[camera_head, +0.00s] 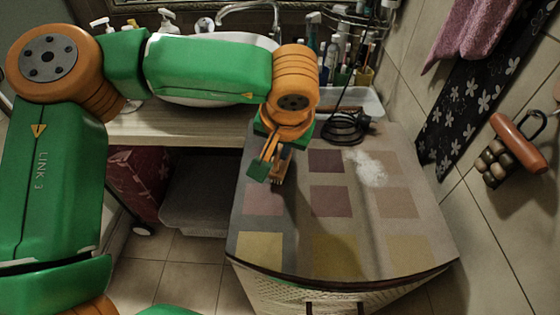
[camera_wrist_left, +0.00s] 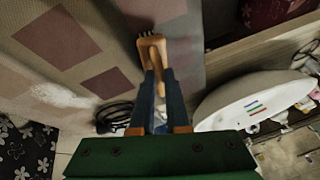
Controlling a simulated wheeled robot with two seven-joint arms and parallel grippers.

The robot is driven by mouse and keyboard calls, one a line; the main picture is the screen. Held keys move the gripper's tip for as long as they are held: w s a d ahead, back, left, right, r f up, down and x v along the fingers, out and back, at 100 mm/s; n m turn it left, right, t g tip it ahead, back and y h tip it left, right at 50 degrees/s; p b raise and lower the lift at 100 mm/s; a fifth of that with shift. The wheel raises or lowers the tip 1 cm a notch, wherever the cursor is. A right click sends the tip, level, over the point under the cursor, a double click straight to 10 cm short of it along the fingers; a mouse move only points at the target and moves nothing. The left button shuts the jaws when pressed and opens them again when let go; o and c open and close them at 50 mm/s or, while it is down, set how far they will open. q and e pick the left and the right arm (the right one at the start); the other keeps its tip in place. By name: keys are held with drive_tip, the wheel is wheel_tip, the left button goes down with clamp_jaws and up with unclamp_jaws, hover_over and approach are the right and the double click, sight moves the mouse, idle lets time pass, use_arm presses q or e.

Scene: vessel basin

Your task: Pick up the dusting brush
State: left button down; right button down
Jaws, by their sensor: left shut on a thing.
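My left gripper (camera_head: 268,163) is above the checked top of a cabinet (camera_head: 375,232), left of its middle. It is shut on the dusting brush (camera_head: 281,168), a small wooden brush partly hidden by the fingers. In the left wrist view my left gripper (camera_wrist_left: 155,75) has its two dark fingers around the brush (camera_wrist_left: 151,45), with pale wood showing at the fingertips and dark bristles at the far end. I cannot tell whether the brush touches the surface. My right gripper is not in view.
White powder (camera_head: 370,168) lies on the cabinet top. A coiled black cable (camera_head: 344,127) lies at its back, before a tray of bottles (camera_head: 367,100). A white basin (camera_head: 190,98) stands behind my left arm. A tiled wall with hanging towels (camera_head: 478,28) bounds the right.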

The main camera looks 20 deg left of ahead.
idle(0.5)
use_arm(q)
drive_tip(key=shift+w+r, duration=0.1)
drive_tip(key=shift+r, duration=1.3)
drive_tip(key=s+d+r+b, duration=0.1)
drive_tip(key=s+d+r, duration=0.1)
drive_tip(key=s+r, duration=0.3)
drive_tip(key=s+d+r+b, duration=0.1)
drive_tip(key=s+d+r, duration=0.2)
drive_tip(key=s+r, duration=0.2)
drive_tip(key=s, duration=0.3)
drive_tip(key=shift+d, duration=0.25)
drive_tip(key=shift+r, duration=0.1)
